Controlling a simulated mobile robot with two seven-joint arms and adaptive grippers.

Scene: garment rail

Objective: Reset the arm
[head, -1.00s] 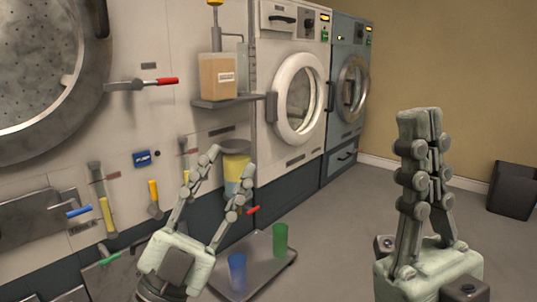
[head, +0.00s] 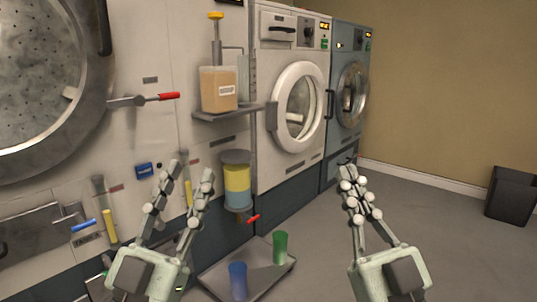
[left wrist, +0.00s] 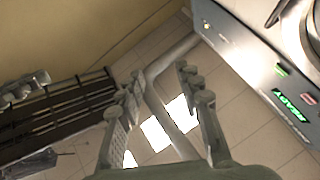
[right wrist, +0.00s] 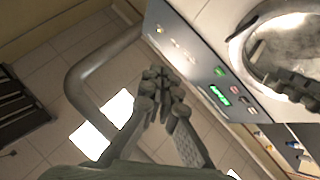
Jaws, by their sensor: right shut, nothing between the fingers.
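My left gripper (head: 191,170) is raised in front of the machine wall in the head view. Its two fingers stand apart with nothing between them, and the left wrist view shows the same gap (left wrist: 158,75). My right gripper (head: 349,170) is raised to the right, in front of the floor and the blue-grey washer. Its fingertips meet and hold nothing. The right wrist view also shows its closed fingertips (right wrist: 160,75). Both grippers point upward in the head view and appear clear of the machines.
A tray (head: 217,279) carries a blue cup (head: 238,281) and a green cup (head: 280,248). A yellow-and-blue dispenser (head: 237,184) is above it. A soap bottle (head: 218,90) stands on a shelf beside the white washer (head: 298,45). A dark bin (head: 512,195) stands far right. Floor between is open.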

